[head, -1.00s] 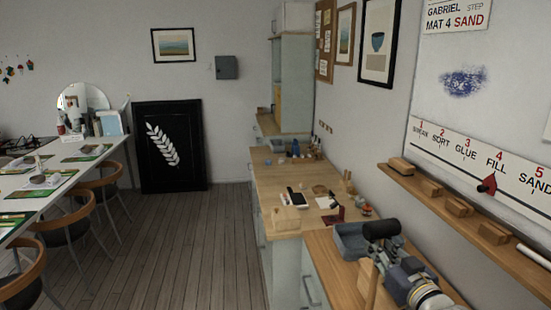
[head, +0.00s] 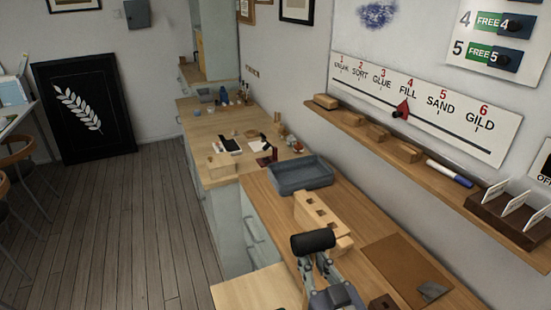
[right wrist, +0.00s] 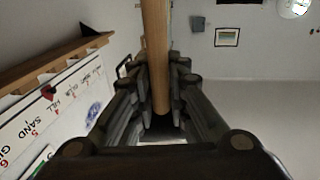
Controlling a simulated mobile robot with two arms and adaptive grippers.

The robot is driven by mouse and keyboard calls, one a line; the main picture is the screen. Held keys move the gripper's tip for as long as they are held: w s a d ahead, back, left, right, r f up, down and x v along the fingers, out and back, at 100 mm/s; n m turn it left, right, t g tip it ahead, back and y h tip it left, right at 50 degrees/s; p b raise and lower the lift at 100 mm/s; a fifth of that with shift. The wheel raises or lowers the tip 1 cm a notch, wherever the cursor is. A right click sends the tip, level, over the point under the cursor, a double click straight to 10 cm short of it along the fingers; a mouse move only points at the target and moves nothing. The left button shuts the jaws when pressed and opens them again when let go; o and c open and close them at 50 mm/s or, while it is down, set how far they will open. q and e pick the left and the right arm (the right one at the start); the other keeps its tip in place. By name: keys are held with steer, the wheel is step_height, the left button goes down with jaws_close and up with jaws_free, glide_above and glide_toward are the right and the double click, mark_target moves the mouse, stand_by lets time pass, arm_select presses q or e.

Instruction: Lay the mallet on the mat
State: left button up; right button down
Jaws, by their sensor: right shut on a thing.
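The mallet has a thick black head (head: 313,242) and a pale wooden handle, which shows in the right wrist view (right wrist: 155,35). My right gripper (head: 316,268) is shut on the handle, and its fingers close around it in the right wrist view (right wrist: 160,68). The mallet head is raised above the bench; most of the handle is hidden in the head view. A flat brown mat (head: 392,262) lies on the bench to the right of the mallet. A grey folded piece (head: 433,291) lies at its right corner. My left gripper is not in view.
A wooden block with holes (head: 318,212) stands just behind the mallet head. A grey-blue tray (head: 300,174) sits farther back. A small dark brown block (head: 383,302) is near the mat's front. A wall shelf (head: 390,150) with blocks runs above the bench.

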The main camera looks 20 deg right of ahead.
steer(key=w+d+r+n+y, duration=0.1)
steer(key=w+y, duration=0.1)
steer(key=w, duration=0.5)
steer(key=w+d+r+n+y, duration=0.1)
steer(key=w+d+r, duration=0.1)
steer(key=w, duration=0.5)
steer(key=w+d+r, duration=1)
steer(key=d+r, duration=0.2)
steer(key=r, duration=0.1)
steer(key=shift+p, duration=0.45)
steer(key=shift+w, duration=0.15)
step_height(320, 180, down, 17)
steer(key=p, duration=0.1)
steer(key=shift+f, duration=0.2)
